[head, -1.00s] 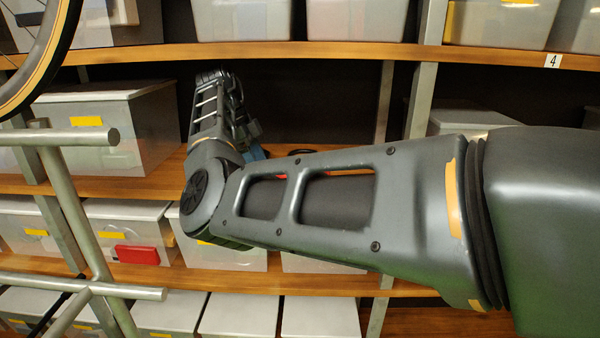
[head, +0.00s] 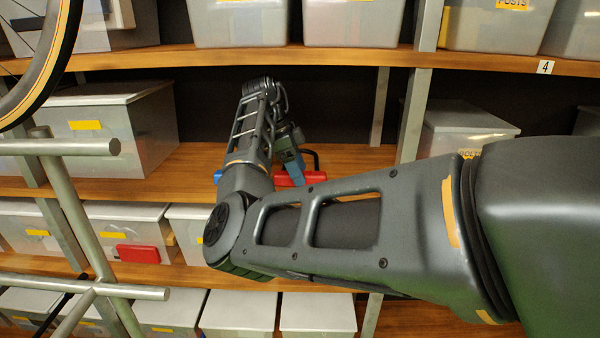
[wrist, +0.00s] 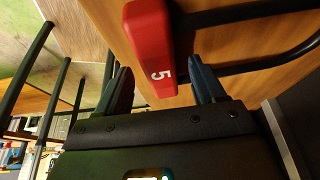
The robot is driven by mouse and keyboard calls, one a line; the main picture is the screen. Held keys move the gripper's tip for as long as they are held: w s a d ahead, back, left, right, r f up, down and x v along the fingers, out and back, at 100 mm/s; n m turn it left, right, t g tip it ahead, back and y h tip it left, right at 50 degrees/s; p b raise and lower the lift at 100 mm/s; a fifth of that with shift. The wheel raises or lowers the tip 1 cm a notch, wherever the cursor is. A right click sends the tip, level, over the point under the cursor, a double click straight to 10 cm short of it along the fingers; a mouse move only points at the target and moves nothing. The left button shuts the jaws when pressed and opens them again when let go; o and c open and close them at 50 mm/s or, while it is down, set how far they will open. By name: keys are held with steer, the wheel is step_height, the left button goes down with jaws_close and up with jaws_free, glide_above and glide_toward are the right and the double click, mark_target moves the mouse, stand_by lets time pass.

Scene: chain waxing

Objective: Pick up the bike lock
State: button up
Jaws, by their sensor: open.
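The bike lock has a red bar-shaped body (wrist: 150,45) marked 5 and a black U-shaped shackle (wrist: 250,68) running to the right in the wrist view. In the head view its red body (head: 290,178) lies on the middle wooden shelf, partly hidden by my arm, with the black shackle (head: 314,157) at its right. My gripper (wrist: 160,66) is open. In the wrist view its two fingers appear on either side of the red body, with no clear grip on it. In the head view my gripper (head: 291,155) is just above and behind the lock, partly hidden.
The middle shelf (head: 350,155) has bare wood right of the lock. A lidded grey bin (head: 150,125) stands to the left, another (head: 460,130) to the right. The upper shelf (head: 330,55) is overhead. A metal rack (head: 75,147) and bicycle wheel (head: 50,60) stand at the left.

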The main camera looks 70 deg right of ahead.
jaws_close()
stand_by(0.7)
